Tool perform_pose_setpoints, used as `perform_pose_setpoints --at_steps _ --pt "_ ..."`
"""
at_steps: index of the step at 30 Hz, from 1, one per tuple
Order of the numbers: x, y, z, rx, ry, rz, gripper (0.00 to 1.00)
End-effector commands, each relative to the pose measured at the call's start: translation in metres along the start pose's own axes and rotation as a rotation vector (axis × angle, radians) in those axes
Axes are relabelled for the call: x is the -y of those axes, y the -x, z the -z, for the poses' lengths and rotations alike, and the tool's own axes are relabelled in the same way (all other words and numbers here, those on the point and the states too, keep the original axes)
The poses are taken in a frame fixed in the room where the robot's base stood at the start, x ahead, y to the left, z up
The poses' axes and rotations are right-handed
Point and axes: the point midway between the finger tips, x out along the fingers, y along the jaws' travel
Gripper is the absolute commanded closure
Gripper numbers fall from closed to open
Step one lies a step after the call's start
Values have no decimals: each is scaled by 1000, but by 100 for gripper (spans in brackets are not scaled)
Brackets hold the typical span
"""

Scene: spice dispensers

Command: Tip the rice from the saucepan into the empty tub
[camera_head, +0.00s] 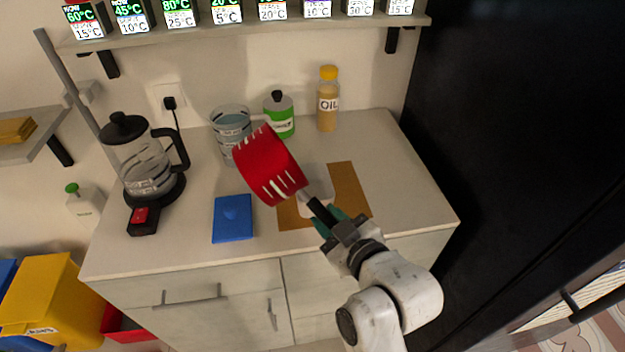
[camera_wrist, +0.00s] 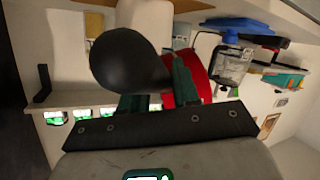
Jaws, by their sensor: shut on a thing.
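The red saucepan (camera_head: 268,166) is held tilted above the counter, with pale streaks near both its edges. I cannot tell whether these are rice. It also shows in the wrist view (camera_wrist: 202,78), partly hidden. My gripper (camera_head: 335,222) is shut on its dark handle (camera_head: 318,209); in the wrist view the rounded black handle end (camera_wrist: 125,60) stands between the green fingers. A pale, low tub (camera_head: 319,190) shows behind the pan on a brown mat (camera_head: 350,188). The pan and handle hide part of it, and its inside is not clear.
A clear container (camera_head: 231,124), a green bottle (camera_head: 279,116) and an oil bottle (camera_head: 328,105) stand at the back. A blue flat thing (camera_head: 232,220) lies left of the mat. A glass kettle (camera_head: 143,165) stands far left. The counter's right side is clear; a shelf (camera_head: 240,32) hangs above.

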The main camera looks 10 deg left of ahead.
Motion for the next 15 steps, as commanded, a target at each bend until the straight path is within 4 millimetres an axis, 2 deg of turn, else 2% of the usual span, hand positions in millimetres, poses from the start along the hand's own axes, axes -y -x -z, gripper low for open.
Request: perform_pose_setpoints --at_steps 15 --pt "-2 0 3 -20 -67 15 100"
